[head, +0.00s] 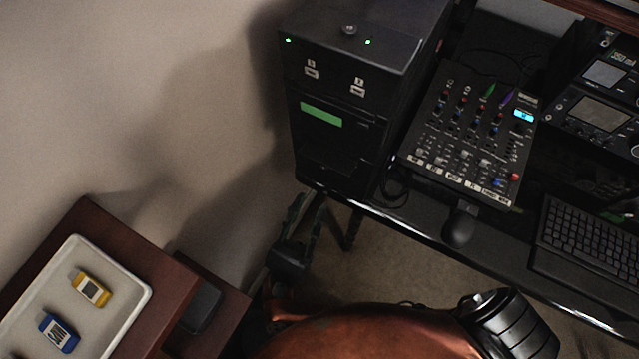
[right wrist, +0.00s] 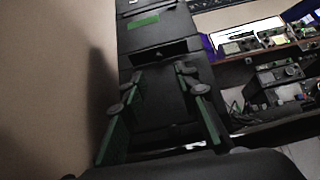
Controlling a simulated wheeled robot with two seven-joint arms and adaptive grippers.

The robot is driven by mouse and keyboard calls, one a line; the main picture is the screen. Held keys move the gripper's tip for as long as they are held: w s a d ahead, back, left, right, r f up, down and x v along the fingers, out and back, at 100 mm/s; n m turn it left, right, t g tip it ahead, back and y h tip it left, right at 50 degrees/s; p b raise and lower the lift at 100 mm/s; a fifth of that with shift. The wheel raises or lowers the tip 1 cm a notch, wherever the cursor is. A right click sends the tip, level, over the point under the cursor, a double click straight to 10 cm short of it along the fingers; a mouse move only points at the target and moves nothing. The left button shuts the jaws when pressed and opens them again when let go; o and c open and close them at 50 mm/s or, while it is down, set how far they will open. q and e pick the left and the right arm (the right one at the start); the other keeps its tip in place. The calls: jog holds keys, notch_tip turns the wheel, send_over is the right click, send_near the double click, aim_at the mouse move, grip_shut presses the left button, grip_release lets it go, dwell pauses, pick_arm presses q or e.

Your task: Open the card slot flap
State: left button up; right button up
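A black tower unit (head: 335,110) stands at the back centre, with a green label (head: 321,114) on its front. The label also shows in the right wrist view (right wrist: 143,23). Below it is a dark slot-like recess (right wrist: 158,54), with a plain black panel (right wrist: 165,100) under that. I cannot tell which part is the flap or how far it stands open. My right gripper (head: 308,205) is below the tower's front. In the right wrist view its two fingers (right wrist: 160,74) are apart, pointing at the panel, with nothing between them. My left gripper is not in view.
A mixer (head: 470,135) and a keyboard (head: 590,240) are on the black desk to the right. A black mouse (head: 460,226) is near the desk's front edge.

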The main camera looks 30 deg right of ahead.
aim_at(323, 169)
jog(key=shift+n+y, duration=0.3)
jog(key=shift+y, duration=0.5)
jog(key=x, duration=0.7)
jog(key=shift+a+r+b, duration=0.1)
jog(key=shift+r+b, duration=0.3)
jog(key=shift+r, duration=0.25)
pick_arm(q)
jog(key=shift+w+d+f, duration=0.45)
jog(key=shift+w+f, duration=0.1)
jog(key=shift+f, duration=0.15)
pick_arm(e)
jog(key=shift+r, duration=0.25)
jog(key=shift+c, duration=0.5)
grip_shut()
